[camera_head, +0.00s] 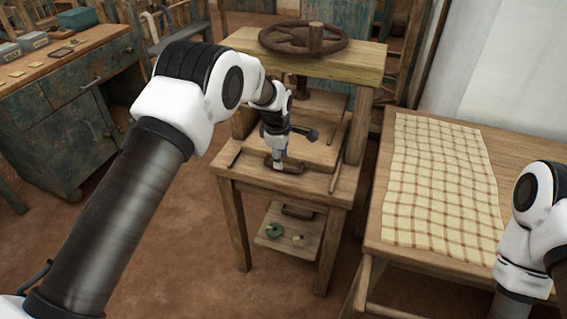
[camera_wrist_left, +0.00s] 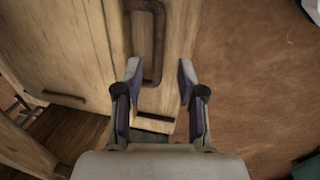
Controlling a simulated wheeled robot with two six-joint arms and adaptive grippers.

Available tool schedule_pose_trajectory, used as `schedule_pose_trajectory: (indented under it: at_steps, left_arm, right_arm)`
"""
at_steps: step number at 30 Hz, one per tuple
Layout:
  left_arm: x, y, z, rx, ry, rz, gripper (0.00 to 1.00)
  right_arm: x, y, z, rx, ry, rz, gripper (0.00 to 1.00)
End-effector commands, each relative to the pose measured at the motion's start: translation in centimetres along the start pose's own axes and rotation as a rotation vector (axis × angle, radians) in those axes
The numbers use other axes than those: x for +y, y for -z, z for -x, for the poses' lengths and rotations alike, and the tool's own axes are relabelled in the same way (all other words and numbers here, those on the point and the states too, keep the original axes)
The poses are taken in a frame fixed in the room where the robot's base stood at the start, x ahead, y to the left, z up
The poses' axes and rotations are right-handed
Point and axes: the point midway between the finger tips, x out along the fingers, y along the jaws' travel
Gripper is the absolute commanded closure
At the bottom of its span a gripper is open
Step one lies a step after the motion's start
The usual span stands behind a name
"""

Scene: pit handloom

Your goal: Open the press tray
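The wooden press stands in the middle of the head view, and its press tray (camera_head: 317,153) is a flat wooden board on the press bed. A dark handle (camera_head: 292,169) is on the tray's front edge. My left gripper (camera_head: 279,166) is over the tray front, right at this handle. In the left wrist view, the left gripper (camera_wrist_left: 159,72) is open, and the curved dark handle (camera_wrist_left: 158,35) reaches in between its fingertips. I cannot tell whether a finger touches it. My right arm shows at the right edge of the head view, but its gripper is out of frame.
A spoked wheel (camera_head: 283,38) sits on the press's top beam (camera_head: 367,62). A lower shelf (camera_head: 303,247) holds small items, one green. A table with a checked cloth (camera_head: 440,185) stands at right, and a worn blue cabinet (camera_head: 65,135) at left. Bare floor lies in front.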

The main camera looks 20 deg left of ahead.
Motion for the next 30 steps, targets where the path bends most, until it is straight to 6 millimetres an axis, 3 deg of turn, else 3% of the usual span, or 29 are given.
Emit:
schedule_pose_trajectory:
  at_steps: [6, 14, 18, 30]
  left_arm:
    - [-0.1, 0.0, -3.3, 0.0, 0.0, 0.0, 0.61]
    - [0.0, 0.0, -3.7, 0.0, 0.0, 0.0, 0.61]
    - [-0.1, 0.0, -3.7, 0.0, 0.0, 0.0, 1.0]
    - [-0.1, 0.0, -3.7, 0.0, 0.0, 0.0, 1.0]
  right_arm:
    - [0.0, 0.0, 0.1, 0.001, 0.0, 0.0, 0.6]
    - [0.0, 0.0, 0.1, 0.001, 0.0, 0.0, 0.6]
    - [0.0, 0.0, 0.1, 0.001, 0.0, 0.0, 0.6]
    - [0.0, 0.0, 0.1, 0.001, 0.0, 0.0, 0.6]
